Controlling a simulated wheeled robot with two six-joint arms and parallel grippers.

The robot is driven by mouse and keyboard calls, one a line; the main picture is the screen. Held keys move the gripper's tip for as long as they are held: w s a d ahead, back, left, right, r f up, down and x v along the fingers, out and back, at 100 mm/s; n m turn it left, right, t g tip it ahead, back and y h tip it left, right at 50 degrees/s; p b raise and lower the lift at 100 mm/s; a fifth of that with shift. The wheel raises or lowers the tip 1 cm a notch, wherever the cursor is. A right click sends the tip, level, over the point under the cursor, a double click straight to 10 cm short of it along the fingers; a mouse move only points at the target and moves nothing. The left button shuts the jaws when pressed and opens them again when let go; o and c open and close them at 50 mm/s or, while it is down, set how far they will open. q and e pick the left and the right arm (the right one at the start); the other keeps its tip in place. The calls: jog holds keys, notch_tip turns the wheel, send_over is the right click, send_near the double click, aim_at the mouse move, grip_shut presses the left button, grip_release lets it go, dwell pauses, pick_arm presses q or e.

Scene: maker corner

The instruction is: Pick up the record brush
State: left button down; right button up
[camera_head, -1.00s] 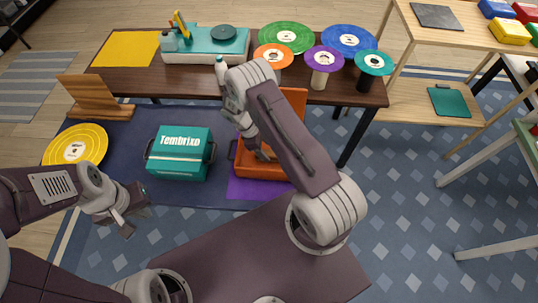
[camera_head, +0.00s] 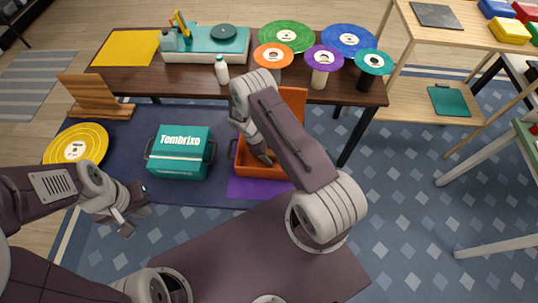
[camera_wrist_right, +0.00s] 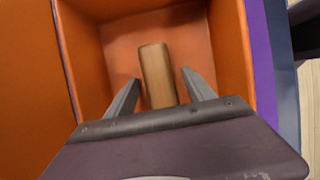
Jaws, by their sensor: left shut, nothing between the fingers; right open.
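The record brush, seen as a wooden block (camera_wrist_right: 157,72), lies inside an orange box (camera_wrist_right: 248,85). In the right wrist view my right gripper (camera_wrist_right: 161,76) is open, with its two fingers on either side of the block's near part and not visibly touching it. In the head view the orange box (camera_head: 292,107) stands on the floor with its lid up, and my right gripper (camera_head: 266,158) reaches down into it. The brush is hidden there behind my arm. My left gripper (camera_head: 127,229) is shut and empty at the lower left, away from the box.
A teal Tembrixo case (camera_head: 180,165) stands left of the orange box, which rests on a purple mat (camera_head: 240,188). Behind is a dark table (camera_head: 200,82) with a record player (camera_head: 207,45), a white bottle (camera_head: 222,70) and several records. A yellow record (camera_head: 75,146) is at left.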

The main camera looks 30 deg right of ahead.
grip_shut()
jog(key=shift+r+p, duration=0.45)
jog(key=shift+p, duration=0.1)
notch_tip(320, 180, up, 3)
jog(key=shift+w+r+b, duration=0.1)
jog(key=shift+b, duration=0.35)
jog(key=s+d+r+b, duration=0.1)
jog(key=s+d+r, duration=0.1)
jog(key=s+r, duration=0.5)
jog(key=s, duration=0.4)
jog(key=shift+s+d+r, duration=0.2)
jog(key=shift+s, duration=0.15)
